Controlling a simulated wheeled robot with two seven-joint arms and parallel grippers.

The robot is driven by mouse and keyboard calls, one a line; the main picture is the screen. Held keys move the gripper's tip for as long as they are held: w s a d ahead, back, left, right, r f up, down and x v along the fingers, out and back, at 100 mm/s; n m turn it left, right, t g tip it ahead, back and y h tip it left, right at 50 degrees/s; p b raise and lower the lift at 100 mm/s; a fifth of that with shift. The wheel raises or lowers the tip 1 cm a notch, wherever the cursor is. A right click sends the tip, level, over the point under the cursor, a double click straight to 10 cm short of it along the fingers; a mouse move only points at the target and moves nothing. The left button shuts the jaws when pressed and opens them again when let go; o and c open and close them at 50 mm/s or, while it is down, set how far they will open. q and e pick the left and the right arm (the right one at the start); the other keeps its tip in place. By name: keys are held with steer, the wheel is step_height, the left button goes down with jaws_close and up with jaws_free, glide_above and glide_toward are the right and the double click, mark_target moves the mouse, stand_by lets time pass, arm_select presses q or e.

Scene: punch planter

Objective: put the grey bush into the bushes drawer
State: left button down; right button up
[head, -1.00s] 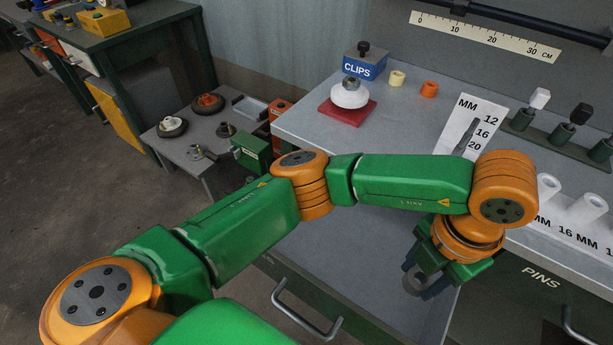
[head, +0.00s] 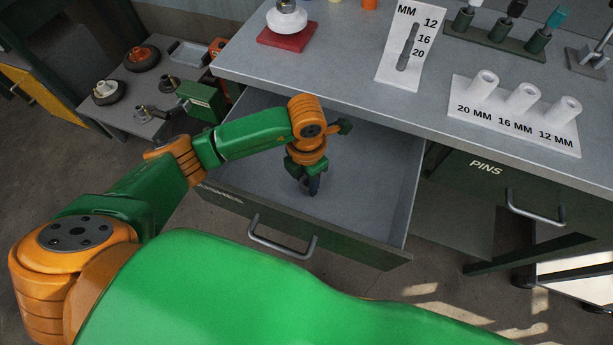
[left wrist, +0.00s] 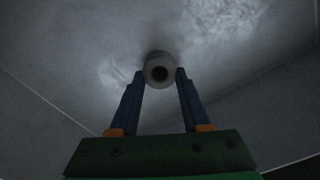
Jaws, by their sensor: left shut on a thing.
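The grey bush (left wrist: 159,57) is a short ring with a dark hole. It shows between the two fingertips in the left wrist view, close to a grey surface. My left gripper (head: 312,188) is shut on it and points down inside the open drawer (head: 365,215). In the head view the fingers hide the bush, and I cannot tell whether it touches the drawer floor. The drawer is pulled out under the bench, with a grey interior, a green front and a metal handle; its label is too small to read. My right gripper is not in view.
The bench top (head: 330,75) above the drawer holds a red base with a white part (head: 287,18), a size card (head: 410,45) and white tubes on a marked plate (head: 520,100). The closed pins drawer (head: 480,185) is to the right. A low side table (head: 150,128) stands left.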

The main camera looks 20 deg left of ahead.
arm_select(q)
steer(key=shift+f, duration=0.1)
steer(key=shift+c, duration=1.8)
jaws_free()
steer(key=shift+r, duration=0.25)
step_height(320, 180, up, 12)
steer(key=shift+p, duration=0.45)
